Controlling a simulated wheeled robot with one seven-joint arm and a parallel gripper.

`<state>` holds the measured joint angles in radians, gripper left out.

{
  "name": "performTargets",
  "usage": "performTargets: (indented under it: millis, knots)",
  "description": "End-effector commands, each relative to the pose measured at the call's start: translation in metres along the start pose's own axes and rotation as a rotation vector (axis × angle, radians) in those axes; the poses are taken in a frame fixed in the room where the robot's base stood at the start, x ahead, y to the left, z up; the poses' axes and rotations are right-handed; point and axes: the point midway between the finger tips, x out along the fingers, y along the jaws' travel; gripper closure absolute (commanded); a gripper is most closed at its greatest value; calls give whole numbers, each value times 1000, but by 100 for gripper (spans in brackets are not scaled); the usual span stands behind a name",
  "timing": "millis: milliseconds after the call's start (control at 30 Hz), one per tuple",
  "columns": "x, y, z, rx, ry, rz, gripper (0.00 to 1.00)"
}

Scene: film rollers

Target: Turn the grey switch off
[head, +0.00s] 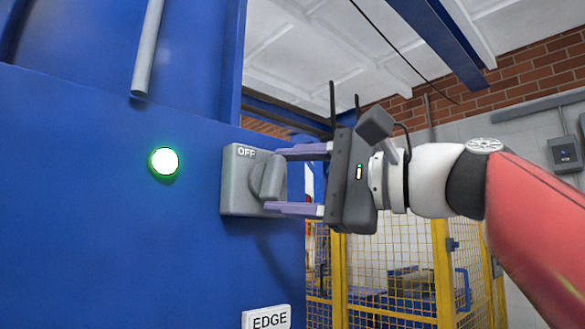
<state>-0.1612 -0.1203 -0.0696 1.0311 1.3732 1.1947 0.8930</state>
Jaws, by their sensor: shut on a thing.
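The grey switch (237,190) is a box on the blue panel, with the word OFF at its top and a grey rotary knob (268,179) on its front. My gripper (278,180) comes from the right, with one finger above and one below the knob. The fingers are shut on the knob. The knob appears tilted, its upper end leaning right. Its pointer mark is not clear from this side.
A lit white button with a green ring (164,163) is left of the switch on the blue panel (80,230). An EDGE label (266,318) is below. A yellow mesh fence (395,265) stands behind at the right. A grey pipe (147,50) hangs at the upper left.

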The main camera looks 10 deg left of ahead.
Motion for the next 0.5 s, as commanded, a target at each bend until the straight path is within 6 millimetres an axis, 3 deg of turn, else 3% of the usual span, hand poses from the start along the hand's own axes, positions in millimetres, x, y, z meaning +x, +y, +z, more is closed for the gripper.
performTargets:
  millis: [500]
  knots:
    - [1,-6,0,-452,0,189,68]
